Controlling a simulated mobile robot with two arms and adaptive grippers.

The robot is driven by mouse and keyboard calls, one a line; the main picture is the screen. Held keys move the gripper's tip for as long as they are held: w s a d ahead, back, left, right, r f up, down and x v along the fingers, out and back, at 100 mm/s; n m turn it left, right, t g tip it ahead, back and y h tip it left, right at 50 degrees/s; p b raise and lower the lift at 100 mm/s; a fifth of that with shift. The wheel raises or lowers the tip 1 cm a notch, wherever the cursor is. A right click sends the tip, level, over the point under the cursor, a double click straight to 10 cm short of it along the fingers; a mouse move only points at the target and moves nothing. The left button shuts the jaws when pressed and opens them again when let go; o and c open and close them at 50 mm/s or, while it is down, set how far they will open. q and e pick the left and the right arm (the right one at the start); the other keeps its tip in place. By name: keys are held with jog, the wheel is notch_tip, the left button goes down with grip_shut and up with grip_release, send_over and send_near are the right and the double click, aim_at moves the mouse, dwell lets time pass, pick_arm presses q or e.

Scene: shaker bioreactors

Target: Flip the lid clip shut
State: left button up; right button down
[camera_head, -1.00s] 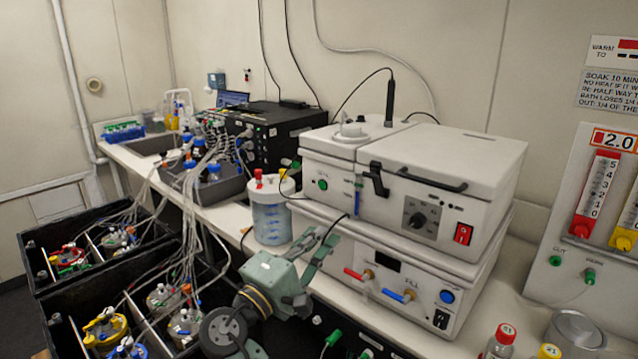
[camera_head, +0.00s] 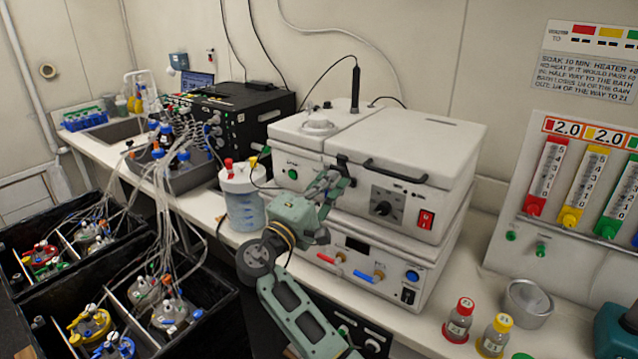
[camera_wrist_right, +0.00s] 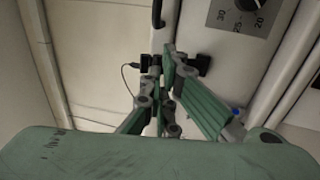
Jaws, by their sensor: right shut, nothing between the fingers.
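The white bath unit (camera_head: 330,183) has a closed-looking white lid (camera_head: 430,145) with a black bar handle (camera_head: 395,172). The black lid clip (camera_head: 342,161) is on the front by the lid's left edge, largely covered by my right gripper. My right gripper (camera_head: 330,181) is shut and empty, its fingertips at the clip. In the right wrist view, the fingertips (camera_wrist_right: 170,60) are close together, with black clip parts (camera_wrist_right: 203,64) beside them. I cannot tell whether they touch it or how the clip is turned. My left gripper is not in view.
Below the lid are a black dial (camera_head: 383,208) and a red switch (camera_head: 425,219). A clear jar (camera_head: 244,210) stands left of my right arm. Capped bottles (camera_head: 459,320) and a metal bowl (camera_head: 528,302) stand at right. Black crates with tubed vessels (camera_head: 90,322) fill the lower left.

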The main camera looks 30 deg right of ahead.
aim_at(338, 167)
jog(key=shift+w+d, duration=0.15)
jog(key=d+r+b, duration=0.1)
jog(key=b, duration=0.1)
jog(key=w+d+r+b, duration=0.1)
jog(key=r+b, duration=0.1)
jog(key=shift+w+d+r, duration=0.1)
jog(key=shift+d+r, duration=0.1)
jog(key=shift+d, duration=0.2)
dwell(0.5)
